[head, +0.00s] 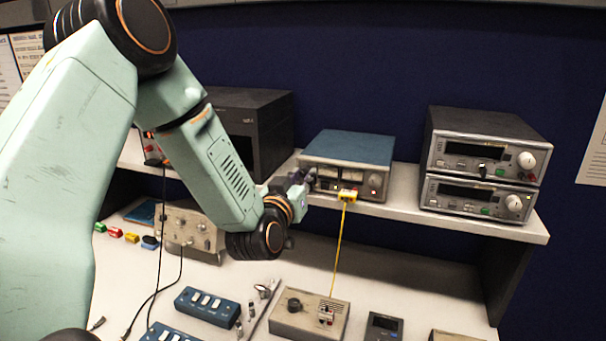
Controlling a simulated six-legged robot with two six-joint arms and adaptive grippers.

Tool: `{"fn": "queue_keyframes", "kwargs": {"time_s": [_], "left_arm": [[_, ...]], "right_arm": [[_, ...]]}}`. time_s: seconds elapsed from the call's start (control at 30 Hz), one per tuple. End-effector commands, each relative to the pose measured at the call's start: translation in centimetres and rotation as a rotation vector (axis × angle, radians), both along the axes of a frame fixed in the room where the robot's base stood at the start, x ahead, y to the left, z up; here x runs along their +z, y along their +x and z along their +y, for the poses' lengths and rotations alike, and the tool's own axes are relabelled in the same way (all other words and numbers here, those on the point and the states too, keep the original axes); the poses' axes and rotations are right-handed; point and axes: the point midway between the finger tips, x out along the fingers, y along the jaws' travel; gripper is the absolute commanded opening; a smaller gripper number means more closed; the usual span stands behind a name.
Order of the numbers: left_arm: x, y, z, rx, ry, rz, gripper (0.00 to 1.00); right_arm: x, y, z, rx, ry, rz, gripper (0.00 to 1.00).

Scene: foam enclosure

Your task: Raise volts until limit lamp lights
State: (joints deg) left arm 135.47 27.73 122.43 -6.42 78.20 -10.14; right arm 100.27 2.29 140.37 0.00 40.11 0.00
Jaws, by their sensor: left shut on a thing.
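A blue-topped power supply (347,152) stands on the raised shelf, with a meter panel on its front. My left gripper (309,179) is at the left part of that front, shut on what looks like a control knob; the fingers hide it. Another round knob (375,181) shows at the right of the front. A yellow plug (347,195) sits low on the front, and its yellow lead (339,248) runs down to a beige box (309,317) with a dark knob on the bench. I cannot make out a lit limit lamp. My right gripper is not in view.
Two stacked grey instruments (480,160) stand on the shelf (500,227) at the right. A dark cabinet (250,125) is behind my left arm. Blue switch boxes (207,305), a handheld meter (384,326) and black leads lie on the bench. The bench right of the yellow lead is mostly clear.

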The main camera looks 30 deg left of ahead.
Motion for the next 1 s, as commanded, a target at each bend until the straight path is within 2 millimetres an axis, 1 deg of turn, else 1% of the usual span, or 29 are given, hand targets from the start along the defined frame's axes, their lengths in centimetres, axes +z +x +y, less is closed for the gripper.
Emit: {"fn": "queue_keyframes", "kwargs": {"time_s": [0.03, 0.33, 0.83, 0.87, 1.0], "left_arm": [[0.32, 0.04, 0.05, 0.002, 0.027, 0.0, 0.0], [0.27, 0.05, 0.04, 0.0, 0.123, 0.023, 0.0], [0.3, 0.07, 0.04, 0.001, 0.14, 0.025, 0.0], [0.3, 0.08, 0.04, 0.001, 0.139, 0.024, 0.25], [0.22, 0.07, 0.03, 0.0, 0.138, 0.027, 0.37]], "right_arm": [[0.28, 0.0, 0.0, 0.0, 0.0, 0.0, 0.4], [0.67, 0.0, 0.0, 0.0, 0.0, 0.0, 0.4], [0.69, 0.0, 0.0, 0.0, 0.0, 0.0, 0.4], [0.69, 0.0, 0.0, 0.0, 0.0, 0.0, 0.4], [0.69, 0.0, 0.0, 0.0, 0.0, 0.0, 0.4]]}}
